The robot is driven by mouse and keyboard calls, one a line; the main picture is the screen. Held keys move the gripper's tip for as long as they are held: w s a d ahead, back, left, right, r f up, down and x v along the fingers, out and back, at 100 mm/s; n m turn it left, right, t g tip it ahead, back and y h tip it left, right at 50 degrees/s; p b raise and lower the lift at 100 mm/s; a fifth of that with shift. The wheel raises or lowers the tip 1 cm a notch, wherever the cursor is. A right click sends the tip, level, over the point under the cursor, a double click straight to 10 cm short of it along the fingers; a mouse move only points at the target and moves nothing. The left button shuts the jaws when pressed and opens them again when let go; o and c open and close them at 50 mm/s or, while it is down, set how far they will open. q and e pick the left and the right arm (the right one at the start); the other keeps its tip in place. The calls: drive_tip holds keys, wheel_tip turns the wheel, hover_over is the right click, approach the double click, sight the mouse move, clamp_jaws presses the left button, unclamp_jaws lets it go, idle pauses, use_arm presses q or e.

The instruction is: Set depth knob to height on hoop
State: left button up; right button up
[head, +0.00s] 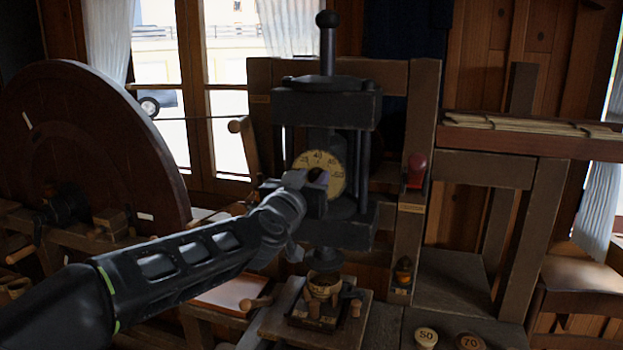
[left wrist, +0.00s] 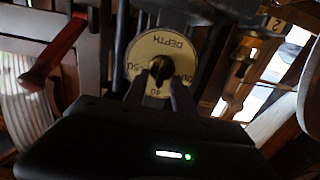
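The depth knob is a dark grip at the centre of a round cream dial (head: 337,160) on the front of a dark press. Numbers such as 40 show on the dial in the head view. The left wrist view shows the dial (left wrist: 176,46) marked DEPTH, with the dark knob (left wrist: 157,66) at its middle. My left gripper (head: 312,186) is at the dial, its fingertips (left wrist: 160,78) on either side of the knob; I cannot tell whether they press on it. A small wooden ring, possibly the hoop (head: 324,280), sits below the press; no height is readable on it. My right gripper is out of view.
The press (head: 325,110) stands in a wooden frame. A large dark wheel (head: 85,140) is at left. A red handle (head: 416,170) is right of the press. Round pieces marked 50 (head: 426,337) and 70 (head: 470,341) lie at the lower right.

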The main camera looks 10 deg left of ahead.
use_arm(q)
drive_tip(key=shift+c, duration=0.3)
clamp_jaws()
idle(0.3)
